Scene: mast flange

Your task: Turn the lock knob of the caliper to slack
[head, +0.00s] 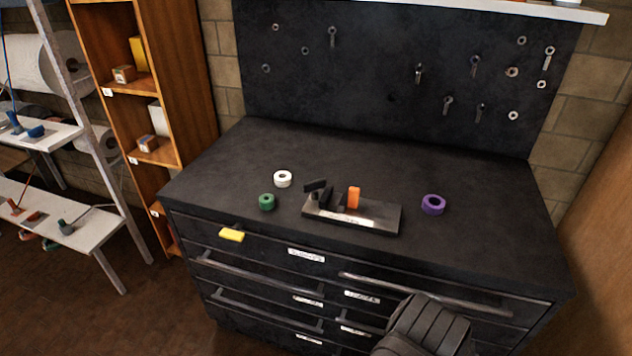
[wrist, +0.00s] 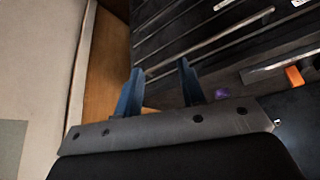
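The caliper appears to be the long dark fixture (head: 378,217) with a pale front face on the bench top. Dark upright pieces (head: 317,187) stand at its left, one of them tilted, and an orange upright block (head: 353,198) stands near its middle. I cannot make out which part is the lock knob or how it is turned. In the wrist view the orange block (wrist: 294,76) shows at the right edge. My gripper (wrist: 161,68) has two blue fingers spread apart with nothing between them, away from the fixture. The fingers are not visible in the head view.
A white roll (head: 283,179) and a green roll (head: 267,202) lie left of the fixture, a purple roll (head: 433,204) right. Drawer handles (head: 425,294) stick out below. The back of the bench top is clear.

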